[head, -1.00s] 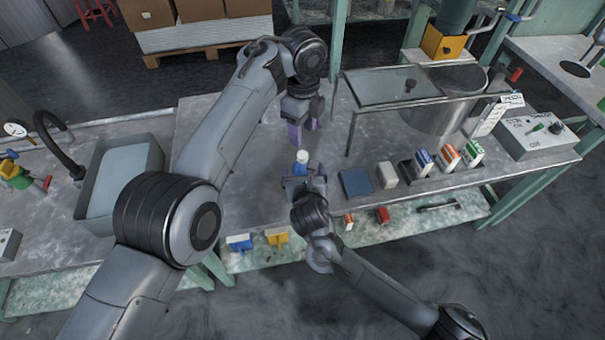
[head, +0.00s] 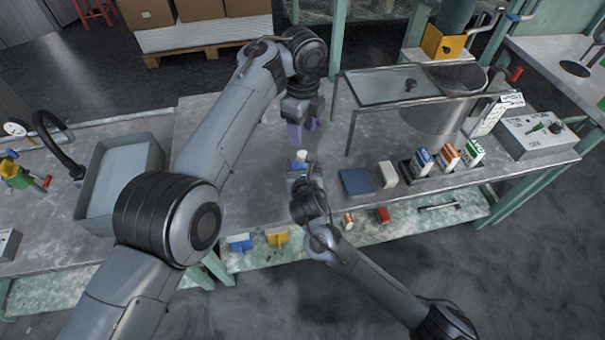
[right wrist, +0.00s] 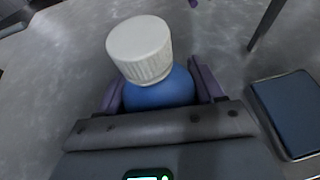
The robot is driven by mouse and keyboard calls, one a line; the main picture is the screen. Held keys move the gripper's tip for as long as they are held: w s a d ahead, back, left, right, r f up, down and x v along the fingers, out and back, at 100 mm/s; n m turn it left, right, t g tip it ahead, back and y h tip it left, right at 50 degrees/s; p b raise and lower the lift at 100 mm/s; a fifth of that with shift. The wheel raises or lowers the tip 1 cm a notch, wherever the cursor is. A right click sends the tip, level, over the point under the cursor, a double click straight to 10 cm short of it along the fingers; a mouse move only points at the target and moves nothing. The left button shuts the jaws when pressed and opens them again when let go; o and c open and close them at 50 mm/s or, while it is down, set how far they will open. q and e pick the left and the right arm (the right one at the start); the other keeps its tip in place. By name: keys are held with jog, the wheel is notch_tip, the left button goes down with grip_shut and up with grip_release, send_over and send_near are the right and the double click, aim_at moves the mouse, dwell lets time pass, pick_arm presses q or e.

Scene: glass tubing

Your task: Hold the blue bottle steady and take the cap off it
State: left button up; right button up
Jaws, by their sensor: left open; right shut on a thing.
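The blue bottle (right wrist: 160,92) stands in the right wrist view with a white ribbed cap (right wrist: 140,50) on its top. In the head view the white cap (head: 301,155) shows just beyond my right gripper (head: 300,170), and only a little blue shows below it. My right gripper (right wrist: 160,95) is shut on the bottle's body, with a purple finger on each side. My left gripper (head: 299,134) is open and empty, pointing down beyond the bottle, apart from the cap.
A dark blue pad (head: 356,182) and a white block (head: 387,174) lie right of the bottle. Several small cartons (head: 448,156) stand further right. A glass-topped frame (head: 390,87) rises behind them. A sink (head: 118,178) is at left. The bench around the bottle is clear.

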aim_at(303, 154)
grip_shut()
pick_arm(q)
jog(key=m, duration=0.8)
jog(key=shift+a+r+m, duration=0.1)
jog(key=shift+r+m, duration=0.15)
jog(key=shift+m, duration=0.05)
jog(key=shift+f, duration=4.25)
jog(key=shift+c, duration=0.2)
grip_shut()
